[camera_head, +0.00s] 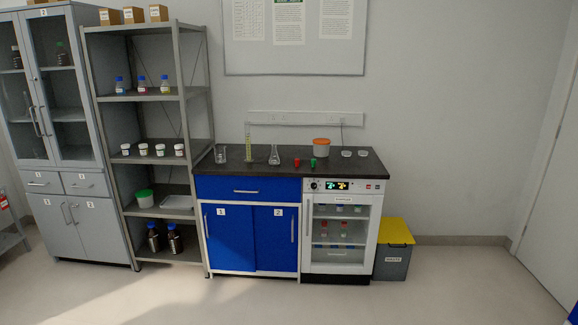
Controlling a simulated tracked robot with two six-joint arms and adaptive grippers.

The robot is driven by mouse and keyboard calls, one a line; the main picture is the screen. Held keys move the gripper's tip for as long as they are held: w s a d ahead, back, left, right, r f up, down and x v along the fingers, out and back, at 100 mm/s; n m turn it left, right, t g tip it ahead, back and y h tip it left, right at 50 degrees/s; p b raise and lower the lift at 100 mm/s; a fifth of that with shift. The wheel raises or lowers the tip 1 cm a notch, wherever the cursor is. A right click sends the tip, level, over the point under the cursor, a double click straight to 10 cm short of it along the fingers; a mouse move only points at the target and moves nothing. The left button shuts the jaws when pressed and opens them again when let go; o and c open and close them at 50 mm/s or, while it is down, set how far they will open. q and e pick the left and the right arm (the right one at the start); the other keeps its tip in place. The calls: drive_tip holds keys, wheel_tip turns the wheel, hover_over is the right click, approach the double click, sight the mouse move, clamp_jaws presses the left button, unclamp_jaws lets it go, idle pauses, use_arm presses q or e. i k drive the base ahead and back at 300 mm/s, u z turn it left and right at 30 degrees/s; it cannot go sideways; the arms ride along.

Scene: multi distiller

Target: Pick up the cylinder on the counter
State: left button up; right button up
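A tall, narrow graduated cylinder (248,143) with a yellowish-green tint stands upright on the dark counter (335,164), toward its left half. A small glass beaker (220,154) stands to its left, and a conical flask (274,154) stands to its right. The counter is across the room, well away from me. Neither of my grippers shows in this view.
Red (296,162) and green (313,162) small items, an orange-lidded tub (321,147) and two small dishes are on the counter's right. A shelf rack (162,98) adjoins its left. A yellow-lidded waste bin (393,260) stands right. The floor in front is clear.

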sight(247, 123)
drive_tip(key=z, duration=0.15)
drive_tip(key=i, duration=0.9)
drive_tip(key=u, duration=0.05)
